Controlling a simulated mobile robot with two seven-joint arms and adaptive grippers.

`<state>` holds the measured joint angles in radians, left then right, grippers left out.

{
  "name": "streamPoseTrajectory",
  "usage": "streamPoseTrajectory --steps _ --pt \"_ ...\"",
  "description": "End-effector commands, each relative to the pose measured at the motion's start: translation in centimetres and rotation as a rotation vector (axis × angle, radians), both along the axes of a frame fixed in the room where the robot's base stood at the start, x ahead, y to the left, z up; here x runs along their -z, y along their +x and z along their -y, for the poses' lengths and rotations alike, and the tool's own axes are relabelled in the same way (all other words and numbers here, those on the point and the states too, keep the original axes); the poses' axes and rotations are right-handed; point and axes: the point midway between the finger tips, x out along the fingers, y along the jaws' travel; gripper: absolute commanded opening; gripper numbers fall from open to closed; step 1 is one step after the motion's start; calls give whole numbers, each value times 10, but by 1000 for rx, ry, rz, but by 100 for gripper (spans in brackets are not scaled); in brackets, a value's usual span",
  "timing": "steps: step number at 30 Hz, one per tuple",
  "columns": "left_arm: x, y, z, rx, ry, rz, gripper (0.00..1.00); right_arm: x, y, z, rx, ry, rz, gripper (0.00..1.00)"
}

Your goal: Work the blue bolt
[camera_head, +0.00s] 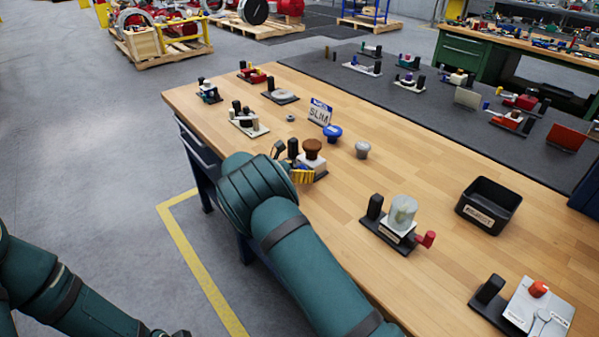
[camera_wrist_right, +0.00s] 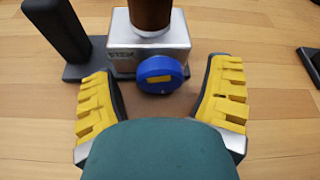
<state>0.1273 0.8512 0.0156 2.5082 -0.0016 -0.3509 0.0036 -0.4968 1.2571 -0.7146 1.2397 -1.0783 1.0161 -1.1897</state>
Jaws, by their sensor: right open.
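The blue bolt (camera_wrist_right: 160,74) is a round blue head with a yellow mark, on the front of a silver box (camera_wrist_right: 120,48) with a brown cylinder on top. In the head view this box (camera_head: 312,160) stands on a dark base under a brown knob (camera_head: 312,148); the bolt is hidden there. My right gripper (camera_head: 302,175) is at the box's near side. In the right wrist view its yellow-padded fingers (camera_wrist_right: 163,82) are open, one either side of the bolt, with gaps to both.
A black upright post (camera_wrist_right: 62,30) stands left of the box. A valve unit (camera_head: 402,215) and black bin (camera_head: 488,205) stand to the right on the wooden table.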

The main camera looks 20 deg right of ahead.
Motion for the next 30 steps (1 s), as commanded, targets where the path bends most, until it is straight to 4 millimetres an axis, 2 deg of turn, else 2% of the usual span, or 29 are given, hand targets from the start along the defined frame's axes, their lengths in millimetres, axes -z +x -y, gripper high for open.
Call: streamPoseTrajectory --steps 4,8,9,10,17,24,30 --pt "0 0 0 0 0 0 78 0 0 0 0 0 0 78" --pt "0 0 0 0 0 0 78 0 0 0 0 0 0 33" --pt "0 0 0 0 0 0 78 0 0 0 0 0 0 19" --pt "0 0 0 0 0 0 78 0 0 0 0 0 0 10" --pt "-1 0 0 0 0 0 78 0 0 0 1 -1 -1 8" --pt "-19 -2 0 0 -1 -5 78 -2 1 0 -1 -37 -87 8" --pt "-20 -3 0 0 -1 -6 78 0 1 -1 0 -49 -116 8"
